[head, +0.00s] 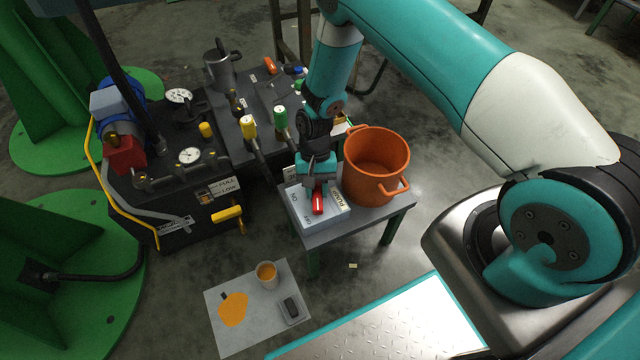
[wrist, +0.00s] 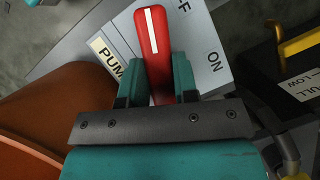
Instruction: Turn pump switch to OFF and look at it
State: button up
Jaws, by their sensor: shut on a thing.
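The red pump switch (head: 318,204) is on a light grey box (head: 331,218) on the small table. My gripper (head: 318,184) points down at it from above. In the wrist view the switch's red handle (wrist: 154,32), with a white line, lies between the two teal fingers of my gripper (wrist: 159,68), which are shut on it. The handle's tip points up in that view, beside a partly cut-off label ending in F. The ON label (wrist: 214,62) is farther off to the right. The PUMP label (wrist: 106,60) is left of the handle.
An orange pot (head: 376,160) stands right beside the switch box on the small table (head: 372,217). A black machine with gauges and a yellow handle (head: 228,214) is to the left. A grey mat (head: 254,325) with a cup lies on the floor in front.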

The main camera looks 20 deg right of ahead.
jog(key=shift+s+a+n+g+h+p, duration=0.15)
jog(key=shift+n+h+p, duration=0.2)
jog(key=shift+n, duration=0.75)
jog(key=shift+w+n+g+h+p, duration=0.15)
jog(key=shift+n+h, duration=0.3)
jog(key=shift+n, duration=0.65)
jog(key=shift+s, duration=0.15)
jog(key=o, duration=0.9)
jog(key=shift+w+r, duration=0.2)
jog(key=shift+r, duration=0.1)
jog(key=p+v, duration=0.3)
jog(key=v, duration=1.3)
jog(key=shift+w+r, duration=0.1)
jog(key=shift+r, duration=0.3)
